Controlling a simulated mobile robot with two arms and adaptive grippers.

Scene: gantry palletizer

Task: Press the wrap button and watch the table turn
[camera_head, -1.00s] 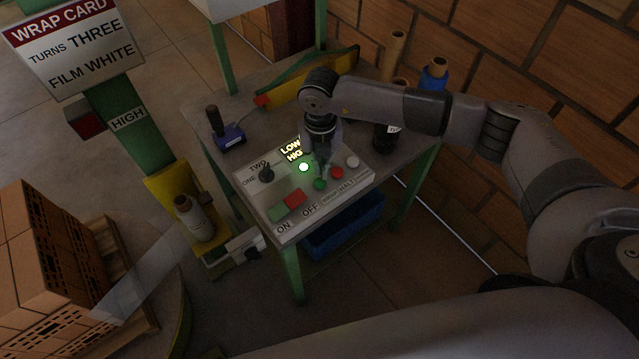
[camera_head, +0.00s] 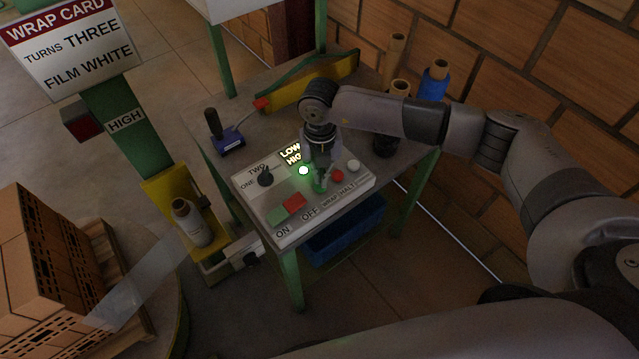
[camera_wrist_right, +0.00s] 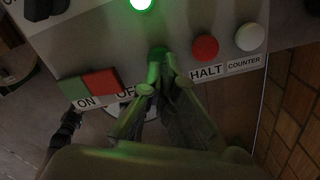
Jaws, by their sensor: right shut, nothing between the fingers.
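The grey control box (camera_head: 335,212) on the bench has a green button (camera_head: 320,187) above the WRAP label. My right gripper (camera_head: 319,178) points down at this button with its fingers shut and empty. In the right wrist view the fingertips (camera_wrist_right: 162,62) overlap the green button (camera_wrist_right: 157,53) and partly hide it; they look in contact, but how far it is pressed cannot be told. A green lamp (camera_head: 303,170) glows beside it. The turntable (camera_head: 178,300) at lower left carries a pallet of bricks (camera_head: 40,270), with film stretched to it. My left gripper is out of view.
Near the fingers are a red HALT button (camera_head: 338,176), a white COUNTER button (camera_head: 353,166), red and green ON/OFF buttons (camera_head: 294,202) and a black selector knob (camera_head: 265,178). A wrap card (camera_head: 70,45) stands at upper left. Film rolls (camera_head: 433,80) stand behind my arm.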

